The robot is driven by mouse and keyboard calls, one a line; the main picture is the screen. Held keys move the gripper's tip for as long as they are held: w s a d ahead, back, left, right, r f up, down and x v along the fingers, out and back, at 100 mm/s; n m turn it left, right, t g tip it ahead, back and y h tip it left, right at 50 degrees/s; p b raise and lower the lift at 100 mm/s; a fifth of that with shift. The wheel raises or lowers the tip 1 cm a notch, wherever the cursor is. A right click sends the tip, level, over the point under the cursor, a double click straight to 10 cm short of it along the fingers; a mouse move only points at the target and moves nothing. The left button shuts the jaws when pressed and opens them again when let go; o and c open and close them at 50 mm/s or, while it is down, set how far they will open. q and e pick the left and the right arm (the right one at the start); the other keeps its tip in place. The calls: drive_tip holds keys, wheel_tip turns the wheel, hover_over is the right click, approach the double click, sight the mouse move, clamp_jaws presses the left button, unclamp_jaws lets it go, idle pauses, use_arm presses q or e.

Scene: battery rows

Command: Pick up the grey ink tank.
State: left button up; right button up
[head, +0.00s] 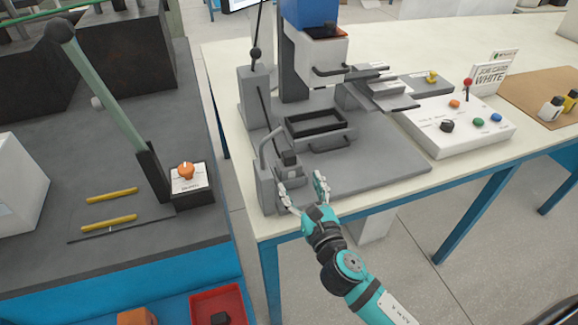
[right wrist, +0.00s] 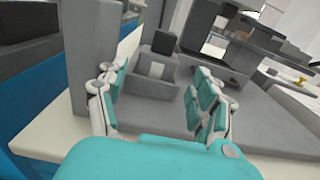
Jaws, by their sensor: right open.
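The grey ink tank (head: 287,173) looks like a small grey block with a dark top. It sits at the front left corner of the grey machine base (head: 375,165), beside a grey bracket. In the right wrist view the tank (right wrist: 150,85) shows upright with a dark cap and a pale patch on its front. My right gripper (head: 302,182) is open at the front edge of the base, with its fingers pointing toward the tank. In the right wrist view the tank appears between the open fingers (right wrist: 158,95), beyond them. I see no contact. My left gripper is not in view.
The grey bracket (head: 264,181) stands close left of the tank. A dark rectangular tray (head: 345,138) lies behind it. A white control box (head: 455,143) with coloured knobs stands on the right. A lever bench (head: 110,250) lies left across a gap.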

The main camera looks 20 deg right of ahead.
sight(292, 171)
drive_tip(key=w, duration=0.8)
drive_tip(key=shift+w+a+p, duration=0.1)
drive_tip(key=shift+a+p, duration=0.15)
drive_tip(key=shift+p, duration=0.05)
drive_tip(key=c, duration=1.1)
